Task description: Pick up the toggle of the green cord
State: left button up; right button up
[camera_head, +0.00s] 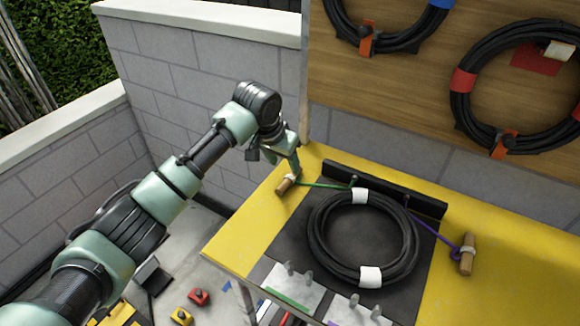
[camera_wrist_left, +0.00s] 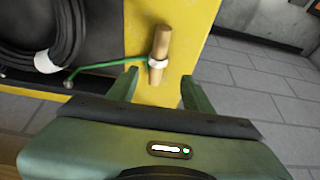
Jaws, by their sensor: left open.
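The wooden toggle (camera_head: 287,182) of the green cord lies on the yellow tabletop near its left edge. The green cord (camera_head: 322,185) runs from it to the right, toward the black coiled cable (camera_head: 318,240). My left gripper (camera_head: 292,168) is close by the toggle. The green cord (camera_wrist_left: 105,65) leads off to the left there. Nothing is between the fingers. My right gripper is not in view.
A purple cord (camera_head: 435,234) with another wooden toggle (camera_head: 467,255) lies on the right of the yellow table (camera_head: 510,270). A black bar (camera_head: 385,187) stands behind the coil. More cable coils (camera_head: 461,90) hang on the wooden board. A grey block wall (camera_head: 175,75) rises behind my left arm.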

aim_at(289, 177)
pick_arm(q)
jog(key=shift+s+d+f, duration=0.1)
jog(key=shift+f, duration=0.1)
jog(key=shift+s+d+f+p, duration=0.1)
jog(key=shift+s+f+p, duration=0.1)
jog(key=shift+f, duration=0.3)
jog(key=shift+s+d+f+p, duration=0.1)
jog(key=shift+f+p, duration=0.05)
jog(key=shift+f, duration=0.3)
jog(key=x, duration=0.3)
jog(key=shift+w, duration=0.3)
jog(key=shift+w+f, duration=0.15)
jog(key=shift+f, duration=0.4)
grip_shut()
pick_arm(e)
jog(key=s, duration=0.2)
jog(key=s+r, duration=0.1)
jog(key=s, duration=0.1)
